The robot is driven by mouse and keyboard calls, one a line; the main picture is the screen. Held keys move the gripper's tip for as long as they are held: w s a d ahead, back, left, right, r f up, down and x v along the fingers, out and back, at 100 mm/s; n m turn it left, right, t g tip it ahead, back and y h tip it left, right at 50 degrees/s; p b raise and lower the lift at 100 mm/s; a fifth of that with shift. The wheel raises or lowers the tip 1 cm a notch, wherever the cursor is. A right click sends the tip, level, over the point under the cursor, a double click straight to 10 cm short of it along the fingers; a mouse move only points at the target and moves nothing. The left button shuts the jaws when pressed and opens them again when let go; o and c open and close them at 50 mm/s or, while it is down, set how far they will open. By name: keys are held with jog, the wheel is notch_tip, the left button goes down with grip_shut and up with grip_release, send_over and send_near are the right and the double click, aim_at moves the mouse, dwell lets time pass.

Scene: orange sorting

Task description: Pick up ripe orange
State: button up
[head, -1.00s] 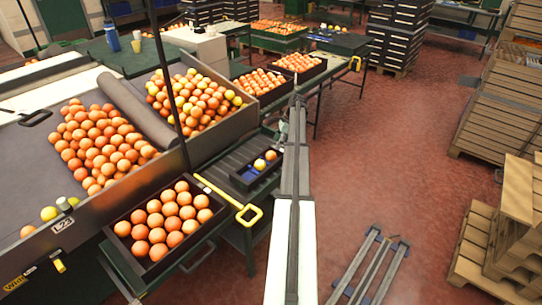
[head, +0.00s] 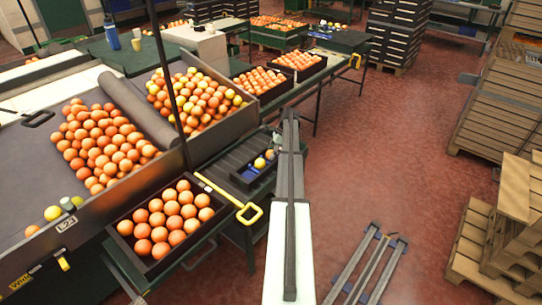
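Ripe oranges lie in a large pile (head: 105,145) on the sloped sorting table at left. A second pile (head: 190,100) beyond the grey roller mixes oranges with some yellow fruit. A dark crate (head: 152,272) at front holds several oranges (head: 170,215). A small dark tray (head: 240,180) holds a yellow fruit (head: 260,163) and an orange one (head: 269,154), partly hidden. My gripper (head: 276,142) appears small and dark at the far end of my arm, close behind the small tray. Its fingers are too small and covered to read, and I see no fruit held.
More orange crates (head: 262,80) stand on the conveyor behind. A yellow handle (head: 249,213) sticks out beside the front crate. Wooden pallets (head: 495,235) stand at right, and a metal frame (head: 365,268) lies on the floor. The red floor (head: 390,150) between is mostly clear.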

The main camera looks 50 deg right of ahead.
jog(key=c, duration=0.8)
